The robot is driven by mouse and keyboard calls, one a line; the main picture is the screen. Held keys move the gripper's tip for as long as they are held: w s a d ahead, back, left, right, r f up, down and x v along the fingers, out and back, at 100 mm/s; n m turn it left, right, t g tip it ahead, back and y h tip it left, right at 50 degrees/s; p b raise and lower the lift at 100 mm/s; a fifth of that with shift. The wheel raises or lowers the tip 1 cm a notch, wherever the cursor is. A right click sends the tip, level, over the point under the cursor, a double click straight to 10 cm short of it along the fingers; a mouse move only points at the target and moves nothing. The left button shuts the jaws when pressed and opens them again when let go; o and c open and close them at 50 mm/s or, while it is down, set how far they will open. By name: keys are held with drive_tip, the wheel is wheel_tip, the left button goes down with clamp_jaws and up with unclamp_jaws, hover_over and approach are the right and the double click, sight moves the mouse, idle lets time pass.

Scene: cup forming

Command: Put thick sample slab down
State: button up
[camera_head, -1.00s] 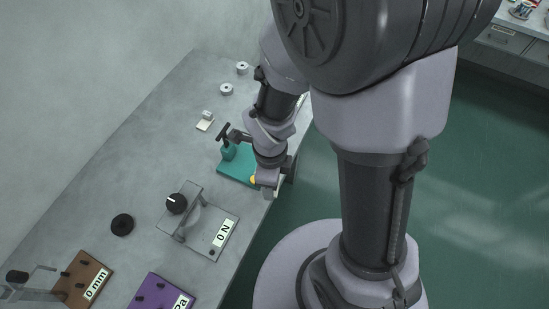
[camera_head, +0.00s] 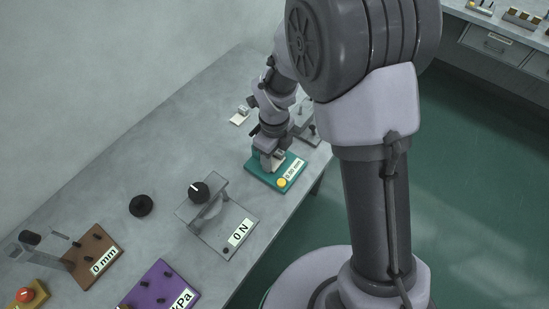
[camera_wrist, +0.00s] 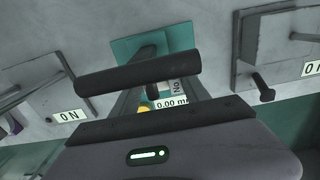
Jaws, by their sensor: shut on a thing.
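I cannot tell whether the slab touches the base.
A clear-plated device reading 0 N (camera_head: 219,238) stands left of the teal gauge. A grey device (camera_head: 310,134) stands close behind on the right. Bare table lies behind.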

drive_tip(key=shift+f, duration=0.25)
drive_tip(key=o, duration=1.4)
drive_tip(key=shift+r, duration=0.1)
drive_tip(key=shift+o, duration=0.2)
drive_tip(key=shift+r, duration=0.1)
